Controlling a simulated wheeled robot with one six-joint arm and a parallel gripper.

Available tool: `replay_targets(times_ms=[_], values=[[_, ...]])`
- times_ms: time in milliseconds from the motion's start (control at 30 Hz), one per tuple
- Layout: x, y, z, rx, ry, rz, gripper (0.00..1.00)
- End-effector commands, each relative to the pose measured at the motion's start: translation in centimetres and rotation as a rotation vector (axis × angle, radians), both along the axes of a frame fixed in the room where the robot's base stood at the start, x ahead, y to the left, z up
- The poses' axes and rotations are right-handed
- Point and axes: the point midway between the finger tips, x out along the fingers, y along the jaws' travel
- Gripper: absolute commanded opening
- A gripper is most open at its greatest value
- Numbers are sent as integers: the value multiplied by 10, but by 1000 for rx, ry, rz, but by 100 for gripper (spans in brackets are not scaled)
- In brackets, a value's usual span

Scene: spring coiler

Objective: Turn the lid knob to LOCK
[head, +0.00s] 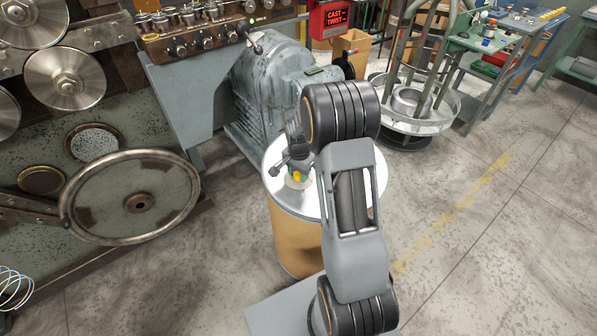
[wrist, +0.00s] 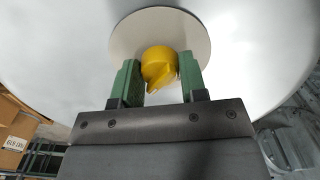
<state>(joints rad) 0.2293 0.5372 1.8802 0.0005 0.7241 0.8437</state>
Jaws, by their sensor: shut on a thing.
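The yellow lid knob (wrist: 160,66) sits at the middle of a pale round plate (wrist: 125,40) on the white lid (wrist: 60,60) in the wrist view. My gripper (wrist: 161,80) has its two green fingers on either side of the knob and is shut on it. In the head view, a bit of the knob (head: 297,175) shows on the lid (head: 312,208) of the tan drum (head: 290,240), below my gripper (head: 292,168). My arm hides part of the lid. No LOCK marking is readable in either view.
A grey motor housing (head: 270,85) stands just behind the drum. A large handwheel (head: 140,198) is at the left. A wire spool stand (head: 415,105) is at the back right. The floor to the right is clear.

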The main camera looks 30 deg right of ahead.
Motion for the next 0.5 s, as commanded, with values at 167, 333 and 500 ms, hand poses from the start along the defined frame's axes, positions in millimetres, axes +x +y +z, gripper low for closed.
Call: replay_targets(times_ms=[167,333,500], values=[[0,0,1,0,-1,-127,16],[0,0,0,0,-1,-219,16],[0,0,0,0,-1,-278,16]])
